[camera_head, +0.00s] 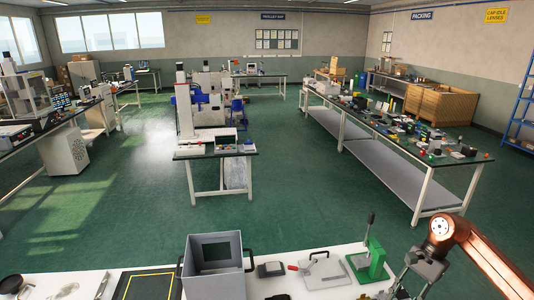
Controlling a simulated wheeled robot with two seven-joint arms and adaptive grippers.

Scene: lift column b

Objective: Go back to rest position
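My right arm, copper-coloured, comes in from the lower right corner. Its grey gripper (408,278) hangs at the arm's end, low over the right part of the white bench, just right of a green press with an upright lever (369,262). The gripper's fingers are small and run toward the bottom edge, so whether they are open or shut is unclear. I cannot tell whether it touches anything. My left arm and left gripper are not in view.
The white bench (320,258) in front holds a grey open bin with black handles (213,270), a yellow-outlined dark mat (150,284), a clear plate with a handle (323,270) and small parts. Green floor (300,215) is free beyond; a long cluttered table (440,162) stands at the right.

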